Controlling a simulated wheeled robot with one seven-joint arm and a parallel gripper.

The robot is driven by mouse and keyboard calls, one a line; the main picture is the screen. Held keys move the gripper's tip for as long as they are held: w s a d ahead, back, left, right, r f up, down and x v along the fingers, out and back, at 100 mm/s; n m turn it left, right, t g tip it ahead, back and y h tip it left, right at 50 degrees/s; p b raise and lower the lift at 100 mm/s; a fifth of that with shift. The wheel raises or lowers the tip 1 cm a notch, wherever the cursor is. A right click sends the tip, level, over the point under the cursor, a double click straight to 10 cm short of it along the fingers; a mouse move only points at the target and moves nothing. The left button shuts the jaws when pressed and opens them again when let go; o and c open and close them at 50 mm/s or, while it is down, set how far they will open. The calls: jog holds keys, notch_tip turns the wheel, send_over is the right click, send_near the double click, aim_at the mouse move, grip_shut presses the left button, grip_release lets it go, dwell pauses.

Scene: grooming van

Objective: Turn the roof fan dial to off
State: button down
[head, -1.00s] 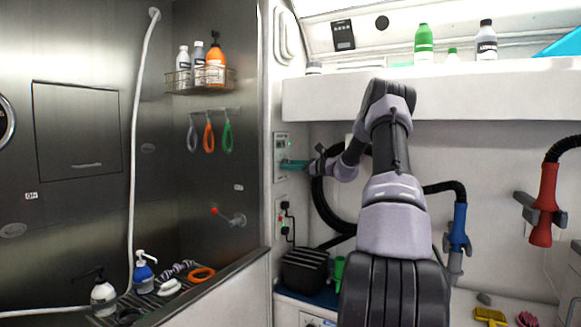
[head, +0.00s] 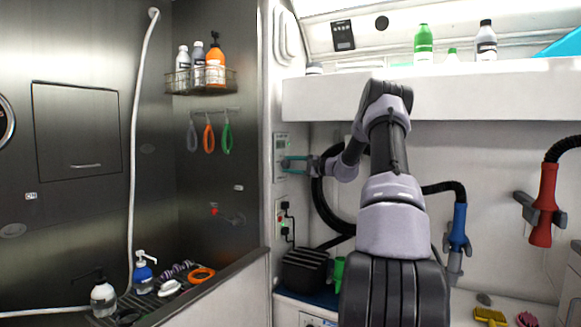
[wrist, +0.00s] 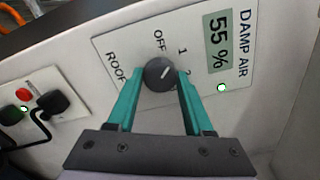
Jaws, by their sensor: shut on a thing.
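The roof fan dial (wrist: 159,74) is a round dark knob on a pale panel (wrist: 106,42), lettered ROOF, OFF, 1 and 2 in the wrist view. Its white mark points up and right, about toward the 1, with OFF further left. My gripper (wrist: 160,77) has its teal fingers on either side of the knob and is shut on it. In the head view my gripper (head: 284,164) reaches the panel (head: 281,143) on the narrow wall; the knob itself is too small to make out there.
A DAMP AIR display (wrist: 218,40) reading 55 % and a lit green lamp (wrist: 222,88) sit right of the dial. A socket plate with black plugs (wrist: 49,99) is at lower left.

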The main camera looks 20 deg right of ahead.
jog(key=n, duration=0.6)
jog(key=shift+n, duration=0.3)
dwell(0.4)
jog(key=shift+c, duration=1.5)
grip_release()
jog(key=v, duration=1.1)
